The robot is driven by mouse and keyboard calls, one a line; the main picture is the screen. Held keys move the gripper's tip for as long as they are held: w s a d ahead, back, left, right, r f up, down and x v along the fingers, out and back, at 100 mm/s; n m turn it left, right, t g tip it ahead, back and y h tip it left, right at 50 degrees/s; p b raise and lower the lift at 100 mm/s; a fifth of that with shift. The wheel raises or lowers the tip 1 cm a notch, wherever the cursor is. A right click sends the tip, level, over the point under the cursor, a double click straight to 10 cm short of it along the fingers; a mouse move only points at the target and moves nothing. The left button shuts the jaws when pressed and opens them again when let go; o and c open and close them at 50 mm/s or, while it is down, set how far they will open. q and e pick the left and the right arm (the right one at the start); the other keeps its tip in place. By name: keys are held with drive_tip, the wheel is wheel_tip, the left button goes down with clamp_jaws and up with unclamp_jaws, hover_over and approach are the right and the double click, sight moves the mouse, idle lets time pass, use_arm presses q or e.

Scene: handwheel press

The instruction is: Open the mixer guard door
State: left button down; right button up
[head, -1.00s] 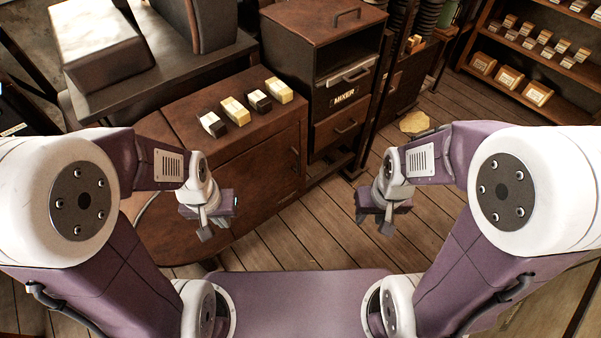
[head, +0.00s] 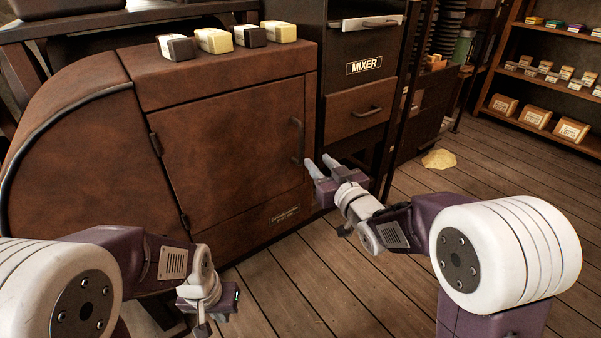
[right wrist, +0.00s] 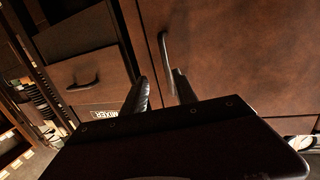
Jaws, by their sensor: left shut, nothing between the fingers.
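A brown hinged door (head: 235,150) fills the front of the low brown machine, with hinges on its left edge. It looks closed. Its upright dark handle (head: 297,140) is near its right edge; the handle also shows in the right wrist view (right wrist: 164,50). My right gripper (head: 320,166) is open, its fingers pointing at the door just right of and below the handle. In the right wrist view the handle's lower end appears near the fingertips (right wrist: 160,85); I cannot tell whether it is between them. My left gripper (head: 202,328) is shut and empty, low in front of the machine.
A dark cabinet with a MIXER label (head: 364,65) and a brown drawer (head: 358,110) stands right of the door. Several light and dark blocks (head: 213,40) sit on the machine's top. Shelves (head: 560,90) stand at the far right. The wooden floor (head: 480,180) is mostly clear.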

sight(301, 144)
drive_tip(key=shift+t+y, duration=0.3)
drive_tip(key=shift+y, duration=0.1)
drive_tip(key=b+x, duration=0.1)
drive_tip(key=x, duration=0.1)
drive_tip(key=b+x, duration=0.1)
drive_tip(key=x, duration=0.2)
drive_tip(key=a+b+x, duration=0.1)
drive_tip(key=x, duration=0.2)
drive_tip(key=shift+r, duration=0.4)
drive_tip(key=shift+w+a+r, duration=0.15)
drive_tip(key=shift+w+a, duration=0.1)
drive_tip(key=shift+w, duration=0.25)
clamp_jaws()
